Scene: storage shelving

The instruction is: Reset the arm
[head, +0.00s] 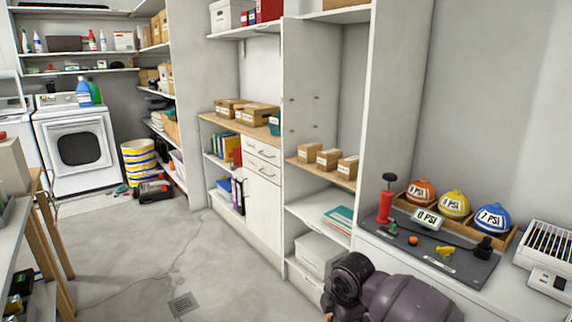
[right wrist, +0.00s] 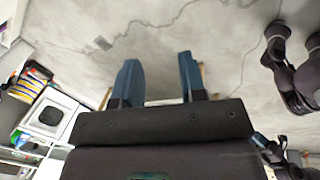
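My right gripper (right wrist: 158,62) shows in the right wrist view, with its two blue fingers wide apart and nothing between them. Bare grey concrete floor lies beyond the fingertips. In the head view, a purple-grey link of my arm (head: 392,292) is at the bottom right, in front of the low shelving; no gripper shows there. At the lower right of the right wrist view, a small dark part with a bit of blue (right wrist: 268,150) may be my left gripper, but its fingers cannot be made out.
A grey mat (head: 455,268) with a red pump (head: 385,207) and a 0 PSI display lies on the right counter. Orange, yellow and blue balls (head: 493,218) sit in a wooden rack behind it. A wooden-legged table (head: 52,235) stands at left. The floor between is clear.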

